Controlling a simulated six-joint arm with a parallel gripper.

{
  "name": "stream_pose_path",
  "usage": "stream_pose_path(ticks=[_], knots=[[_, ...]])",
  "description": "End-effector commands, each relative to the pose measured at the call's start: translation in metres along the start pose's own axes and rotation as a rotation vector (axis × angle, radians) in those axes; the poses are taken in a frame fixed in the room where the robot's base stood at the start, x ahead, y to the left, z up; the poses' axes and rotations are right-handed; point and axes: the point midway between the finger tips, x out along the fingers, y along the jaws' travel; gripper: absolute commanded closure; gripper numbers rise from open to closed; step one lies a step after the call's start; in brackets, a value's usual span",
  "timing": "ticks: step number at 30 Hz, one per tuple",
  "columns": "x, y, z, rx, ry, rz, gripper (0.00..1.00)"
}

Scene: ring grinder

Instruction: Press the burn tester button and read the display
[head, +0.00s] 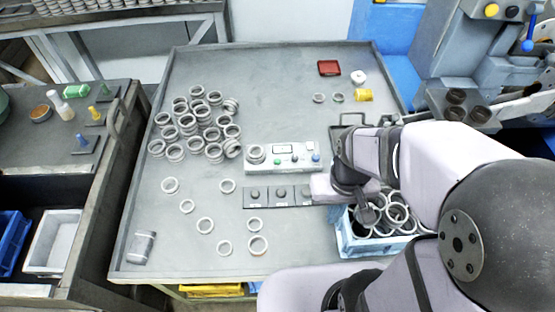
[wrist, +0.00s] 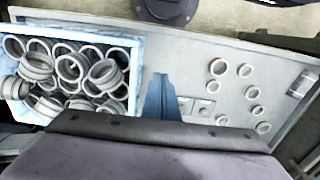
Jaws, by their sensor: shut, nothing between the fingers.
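The burn tester (head: 298,163) is a pale box at the middle of the table. A ring (head: 256,154) sits at its left end, and a small display (head: 281,149) is on its top. I cannot read the display. A green button (head: 278,161) and a blue knob or button (head: 316,157) show on it; I cannot tell which is the test button. My gripper's blue fingers (wrist: 160,80) are together and empty in the wrist view. In the head view its pale body is just in front of the tester's right end, and the fingertips are hidden.
Dark plates with knobs (head: 280,195) lie in front of the tester. A blue crate of rings (head: 350,243), also in the wrist view (wrist: 135,75), stands under my arm. Many rings (head: 190,130) are piled left; several lie loose in front. The back middle is clear.

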Motion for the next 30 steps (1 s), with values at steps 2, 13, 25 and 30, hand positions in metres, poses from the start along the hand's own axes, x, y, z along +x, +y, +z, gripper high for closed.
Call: stream_pose_path(ticks=[2,13,25,30], knots=[[0.000,0.000,0.000,0.000,0.000,0.000,1.00],[-0.015,-0.005,0.004,-0.024,-0.022,0.000,1.00],[-0.008,-0.019,0.059,-0.114,-0.346,0.018,1.00],[-0.003,-0.022,0.076,-0.146,-0.470,0.033,1.00]])
